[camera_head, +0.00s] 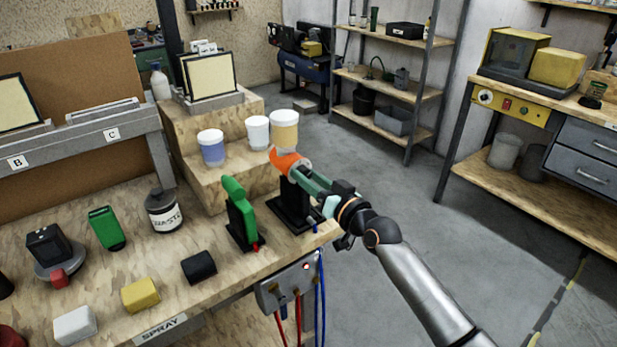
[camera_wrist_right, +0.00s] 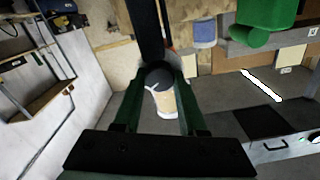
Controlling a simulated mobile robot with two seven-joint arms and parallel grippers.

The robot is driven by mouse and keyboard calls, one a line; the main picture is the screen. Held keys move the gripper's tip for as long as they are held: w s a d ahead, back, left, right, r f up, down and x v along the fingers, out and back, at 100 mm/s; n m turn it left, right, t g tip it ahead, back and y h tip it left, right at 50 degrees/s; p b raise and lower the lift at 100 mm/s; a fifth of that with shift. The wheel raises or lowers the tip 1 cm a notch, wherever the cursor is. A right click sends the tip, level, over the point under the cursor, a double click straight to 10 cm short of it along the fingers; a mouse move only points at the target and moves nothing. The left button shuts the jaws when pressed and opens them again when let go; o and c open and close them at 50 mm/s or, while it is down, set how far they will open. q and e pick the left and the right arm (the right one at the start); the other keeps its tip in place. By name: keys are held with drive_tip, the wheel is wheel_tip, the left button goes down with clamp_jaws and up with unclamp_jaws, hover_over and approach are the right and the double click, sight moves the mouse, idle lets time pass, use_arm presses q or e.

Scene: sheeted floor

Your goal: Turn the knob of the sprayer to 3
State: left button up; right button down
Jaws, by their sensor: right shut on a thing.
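The orange sprayer (camera_head: 287,160) sits on a black stand (camera_head: 290,207) at the right end of the workbench, its orange head facing left. My right gripper (camera_head: 310,178) reaches it from the right and hides its rear side. In the right wrist view, the green fingers of my right gripper (camera_wrist_right: 157,82) are on both sides of a dark round knob (camera_wrist_right: 158,74) and shut on it. A short pale mark shows on the knob. Its numbers are too small to read. My left gripper is not in view.
A green sprayer (camera_head: 240,215) stands on the bench left of the orange one. White-lidded jars (camera_head: 284,132) stand on wooden steps behind. A control box (camera_head: 290,282) with red and blue hoses hangs at the bench edge. The floor (camera_head: 400,210) to the right is clear.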

drive_tip(key=shift+f+m, duration=0.1)
drive_tip(key=shift+m, duration=0.3)
drive_tip(key=shift+c, duration=2.2)
unclamp_jaws()
drive_tip(key=shift+s+d, duration=0.35)
drive_tip(key=shift+s, duration=0.05)
drive_tip(key=v, duration=1.1)
drive_tip(key=shift+s+p, duration=0.2)
drive_tip(key=shift+p, duration=0.2)
drive_tip(key=shift+d, duration=0.1)
